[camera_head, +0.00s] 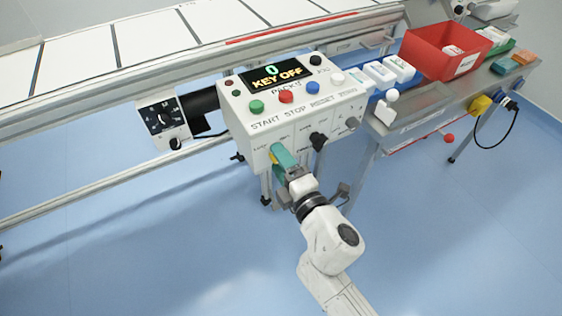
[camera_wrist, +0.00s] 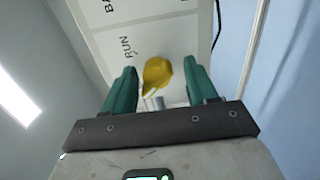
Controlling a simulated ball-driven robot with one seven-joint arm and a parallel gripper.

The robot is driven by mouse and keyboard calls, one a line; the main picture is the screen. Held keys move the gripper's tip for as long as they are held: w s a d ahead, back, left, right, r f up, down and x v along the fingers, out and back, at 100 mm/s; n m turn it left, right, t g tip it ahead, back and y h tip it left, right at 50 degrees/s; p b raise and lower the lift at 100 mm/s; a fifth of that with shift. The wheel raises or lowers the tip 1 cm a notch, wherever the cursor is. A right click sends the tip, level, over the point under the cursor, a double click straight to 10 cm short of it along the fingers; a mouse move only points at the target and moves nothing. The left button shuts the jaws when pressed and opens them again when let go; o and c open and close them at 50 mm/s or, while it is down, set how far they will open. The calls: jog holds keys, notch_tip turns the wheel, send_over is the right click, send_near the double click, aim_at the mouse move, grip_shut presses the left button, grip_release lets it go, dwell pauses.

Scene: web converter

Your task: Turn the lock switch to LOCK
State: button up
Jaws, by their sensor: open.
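The white control box (camera_head: 262,125) stands beside the conveyor, and its display reads "0 KEY OFF". A yellow switch knob (camera_head: 273,157) is low on the left of its front face, partly hidden by my gripper (camera_head: 282,158). In the wrist view, the yellow knob (camera_wrist: 157,74) lies between the two green fingers of my gripper (camera_wrist: 160,76), which are open with gaps on both sides. "RUN" is printed left of the knob. A silver piece shows below it. I cannot read a LOCK label or tell the switch's position.
A black dial panel (camera_head: 162,118) hangs left. A side table with a red bin (camera_head: 445,50) stands right.

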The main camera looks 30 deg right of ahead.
jog(key=s+b, duration=0.2)
jog(key=s, duration=0.8)
jog(key=shift+s, duration=0.4)
